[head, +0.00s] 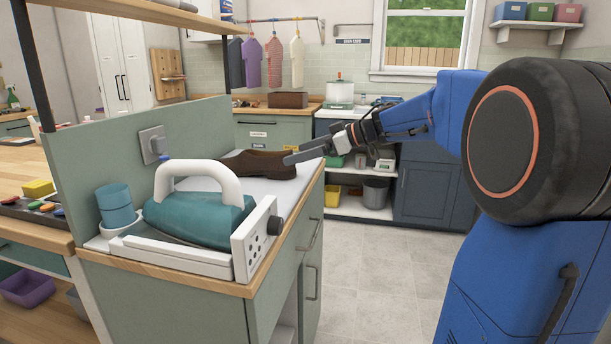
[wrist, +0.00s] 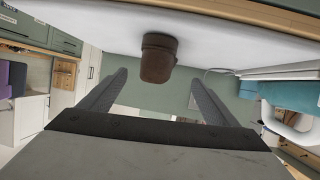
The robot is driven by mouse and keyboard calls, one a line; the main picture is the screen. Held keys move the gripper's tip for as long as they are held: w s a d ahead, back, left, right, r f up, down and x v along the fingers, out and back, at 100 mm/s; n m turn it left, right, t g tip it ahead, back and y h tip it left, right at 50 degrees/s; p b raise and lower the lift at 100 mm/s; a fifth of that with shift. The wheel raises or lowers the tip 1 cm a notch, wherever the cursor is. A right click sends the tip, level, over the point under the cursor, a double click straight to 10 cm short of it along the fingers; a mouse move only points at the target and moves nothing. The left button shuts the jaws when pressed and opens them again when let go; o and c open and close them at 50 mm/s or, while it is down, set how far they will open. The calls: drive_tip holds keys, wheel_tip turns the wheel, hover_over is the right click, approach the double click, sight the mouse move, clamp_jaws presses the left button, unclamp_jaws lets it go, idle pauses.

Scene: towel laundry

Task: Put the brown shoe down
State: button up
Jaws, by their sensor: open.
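The brown shoe (head: 258,165) lies on the white top of the green cabinet (head: 286,190), behind the iron, in the head view. In the wrist view one end of the shoe (wrist: 158,58) shows ahead of my fingers, in the gap between them. My gripper (head: 290,158) is at the shoe's right end, from the right side of the cabinet. In the wrist view its two fingers (wrist: 157,82) are wide apart, with nothing held between them. In the head view a finger overlaps the shoe's end, and I cannot tell whether it touches.
A large teal iron (head: 200,217) with a white handle sits in a white stand at the cabinet's near end. A teal cup (head: 115,206) stands left of it. A green back panel (head: 105,165) with a socket borders the left side. The floor (head: 365,250) to the right is clear.

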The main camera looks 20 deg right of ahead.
wheel_tip(320, 180, up, 5)
drive_tip(key=w+m+t+h, duration=0.1)
drive_tip(key=m+t+h, duration=0.1)
drive_tip(key=t, duration=0.3)
drive_tip(key=s+d+m+t+h, duration=0.3)
drive_tip(key=s+d+m+h, duration=0.2)
drive_tip(key=h, duration=0.3)
drive_tip(key=s+f+m+g+h, duration=0.3)
drive_tip(key=s+f+g, duration=0.4)
drive_tip(key=s+f, duration=0.9)
drive_tip(key=shift+s+d+f+m, duration=0.35)
drive_tip(key=shift+s+m, duration=0.35)
drive_tip(key=shift+s, duration=0.15)
drive_tip(key=shift+o, duration=1.4)
drive_tip(key=s+a+f+g+y, duration=0.1)
drive_tip(key=s+a+f+g, duration=0.1)
drive_tip(key=s+a+f, duration=0.2)
drive_tip(key=s+a+f+n+g+y, duration=0.1)
drive_tip(key=s+a+f+g, duration=0.2)
drive_tip(key=s+f, duration=0.5)
drive_tip(key=s, duration=0.3)
drive_tip(key=shift+a+y, duration=0.4)
drive_tip(key=shift+s+a+f+n, duration=0.15)
drive_tip(key=shift+s+a+n, duration=0.05)
drive_tip(key=shift+s+n, duration=0.1)
